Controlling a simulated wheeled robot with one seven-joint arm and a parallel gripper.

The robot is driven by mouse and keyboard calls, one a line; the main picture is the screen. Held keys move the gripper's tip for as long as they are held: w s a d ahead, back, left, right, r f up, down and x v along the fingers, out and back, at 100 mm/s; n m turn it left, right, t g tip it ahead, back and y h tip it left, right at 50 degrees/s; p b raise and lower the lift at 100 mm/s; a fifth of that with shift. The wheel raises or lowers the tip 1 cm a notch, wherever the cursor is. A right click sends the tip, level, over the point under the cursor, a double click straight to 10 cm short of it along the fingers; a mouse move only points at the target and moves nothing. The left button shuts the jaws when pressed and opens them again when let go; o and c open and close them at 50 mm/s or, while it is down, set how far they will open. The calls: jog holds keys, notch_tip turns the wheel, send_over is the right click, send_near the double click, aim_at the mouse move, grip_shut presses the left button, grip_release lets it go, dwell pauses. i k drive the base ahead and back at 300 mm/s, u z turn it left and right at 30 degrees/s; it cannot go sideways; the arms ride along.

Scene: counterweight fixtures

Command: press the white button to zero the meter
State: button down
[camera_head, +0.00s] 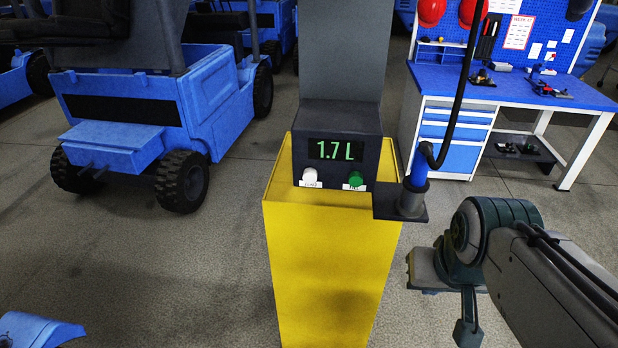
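The meter (338,128) is a dark box on top of a yellow pedestal (325,270). Its display (335,150) reads "1.7 L" in green digits. The white button (310,175) is at the lower left of the meter's front, with a small white label under it. The green button (355,178) is to its right, also labelled. My gripper (462,318) is at the lower right, at the end of my arm, apart from the meter and to the right of the pedestal. It is small and dark from this angle, and its fingers cannot be made out clearly.
Blue carts (150,100) stand at the left. A blue workbench (510,88) is at the back right.

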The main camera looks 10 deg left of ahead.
aim_at(310, 175)
jog(key=z, duration=2.5)
jog(key=k, duration=1.35)
jog(key=u, duration=1.35)
